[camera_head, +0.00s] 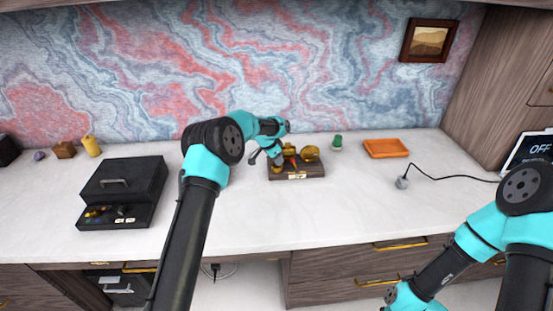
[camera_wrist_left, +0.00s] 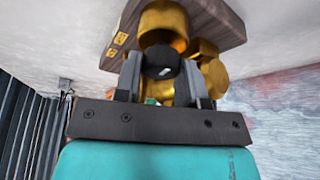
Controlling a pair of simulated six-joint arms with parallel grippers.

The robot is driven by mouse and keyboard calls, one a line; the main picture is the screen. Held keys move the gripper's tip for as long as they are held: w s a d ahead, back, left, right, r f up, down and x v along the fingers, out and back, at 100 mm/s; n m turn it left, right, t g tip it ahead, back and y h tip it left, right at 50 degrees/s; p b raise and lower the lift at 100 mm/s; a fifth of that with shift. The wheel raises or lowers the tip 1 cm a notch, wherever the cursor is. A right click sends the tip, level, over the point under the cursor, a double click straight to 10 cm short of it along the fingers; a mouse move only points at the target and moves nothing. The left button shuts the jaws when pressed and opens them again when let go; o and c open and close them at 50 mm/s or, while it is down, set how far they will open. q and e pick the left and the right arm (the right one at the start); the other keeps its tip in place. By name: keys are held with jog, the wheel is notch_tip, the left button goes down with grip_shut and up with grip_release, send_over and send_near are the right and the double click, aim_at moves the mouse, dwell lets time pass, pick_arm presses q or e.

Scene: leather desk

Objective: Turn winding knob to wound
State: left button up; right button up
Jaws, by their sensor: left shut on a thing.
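A brass device on a dark wooden base (camera_head: 312,172) stands near the middle of the white desk top. It has brass cylinders and a red part on it. In the left wrist view the brass parts (camera_wrist_left: 165,22) and the wooden base (camera_wrist_left: 222,18) are close in front of my fingers. My left gripper (camera_wrist_left: 163,78) is shut on a small dark round knob (camera_wrist_left: 162,58) against the brass parts. In the head view my left gripper (camera_head: 274,155) is at the device's left side, partly hidden by its own wrist. My right arm shows at the lower right, its gripper out of frame.
A green item (camera_head: 337,142) and orange tray (camera_head: 386,148) are right of the device. A cable runs toward a screen reading OFF (camera_head: 532,151).

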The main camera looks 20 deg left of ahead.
pick_arm(q)
jog(key=m+g+h, duration=0.1)
jog(key=m, duration=0.3)
jog(key=shift+w, duration=0.1)
jog(key=shift+m+g, duration=1)
jog(key=shift+m, duration=1.2)
jog(key=o, duration=0.9)
jog(key=shift+o, duration=0.2)
jog(key=shift+a, duration=0.1)
